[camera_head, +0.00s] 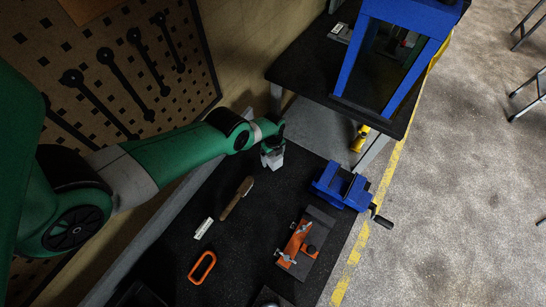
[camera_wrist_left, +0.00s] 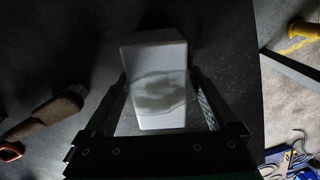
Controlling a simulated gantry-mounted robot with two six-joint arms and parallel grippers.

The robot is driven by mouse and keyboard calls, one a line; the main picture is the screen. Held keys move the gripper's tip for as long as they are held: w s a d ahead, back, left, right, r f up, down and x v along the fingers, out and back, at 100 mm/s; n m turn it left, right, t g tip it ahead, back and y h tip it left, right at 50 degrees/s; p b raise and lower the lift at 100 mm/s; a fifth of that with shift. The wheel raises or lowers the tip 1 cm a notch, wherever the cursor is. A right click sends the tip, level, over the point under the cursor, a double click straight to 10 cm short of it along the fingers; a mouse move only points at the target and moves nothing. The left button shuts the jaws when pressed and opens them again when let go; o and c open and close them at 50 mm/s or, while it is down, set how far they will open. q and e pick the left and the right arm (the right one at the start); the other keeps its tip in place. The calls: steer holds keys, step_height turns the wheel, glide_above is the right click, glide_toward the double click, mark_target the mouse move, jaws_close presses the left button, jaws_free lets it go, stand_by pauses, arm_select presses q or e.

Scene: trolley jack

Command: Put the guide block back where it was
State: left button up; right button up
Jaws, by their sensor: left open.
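A pale grey-white block (camera_wrist_left: 155,60) with a darker patch stands between the two fingers of my left gripper (camera_wrist_left: 159,80) in the left wrist view. In the head view the pale block (camera_head: 273,159) shows just below my left gripper (camera_head: 271,149), near the back of the dark bench. The fingers are open, one on each side of the block. I cannot tell whether they touch it. No marking shows whether it is the guide block. An orange piece with wing nuts (camera_head: 293,243) lies on a dark plate with a black knob. My right gripper is not in view.
The dark bench (camera_head: 225,255) also holds a wooden-handled brush (camera_head: 237,198), a small white label strip (camera_head: 203,229), an orange loop (camera_head: 202,267) and a blue vise (camera_head: 342,186). A blue press frame (camera_head: 398,60) stands behind. Bare bench lies between the brush and the vise.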

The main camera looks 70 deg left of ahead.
arm_select(q)
step_height(320, 180, up, 12)
steer(key=p, duration=1.1)
steer(key=shift+r+p, duration=0.1)
steer(key=shift+p, duration=0.25)
